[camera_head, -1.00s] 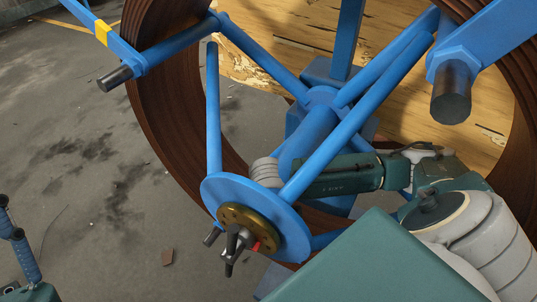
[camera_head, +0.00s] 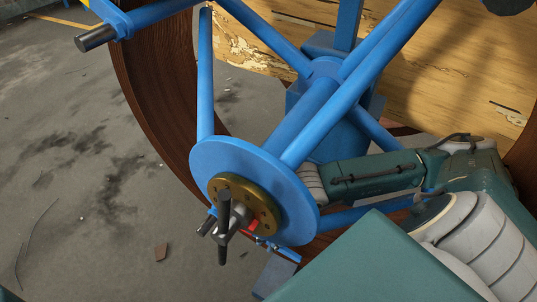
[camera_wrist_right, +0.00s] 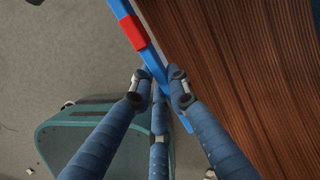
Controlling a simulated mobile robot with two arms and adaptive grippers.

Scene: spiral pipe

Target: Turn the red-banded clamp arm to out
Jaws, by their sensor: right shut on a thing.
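The red-banded clamp arm (camera_wrist_right: 153,62) is a slim blue bar with a red band (camera_wrist_right: 133,31), running down between the fingers of my right gripper (camera_wrist_right: 157,86) in the right wrist view. The gripper is shut on the bar below the band, with the bar's end sticking out past the fingers. In the head view the red band (camera_head: 251,226) shows beside the brass hub plate (camera_head: 262,208). The blue disc (camera_head: 225,158) hides most of my right gripper there; what look like fingertips (camera_head: 267,245) show below its edge. My left gripper is out of view.
A black T-shaped handle (camera_head: 223,225) stands out in front of the hub. Blue spokes (camera_head: 205,80) and the brown spiral pipe (camera_head: 150,100) surround the disc. A wooden panel (camera_head: 440,70) is behind. The grey floor (camera_head: 80,220) at left is mostly clear.

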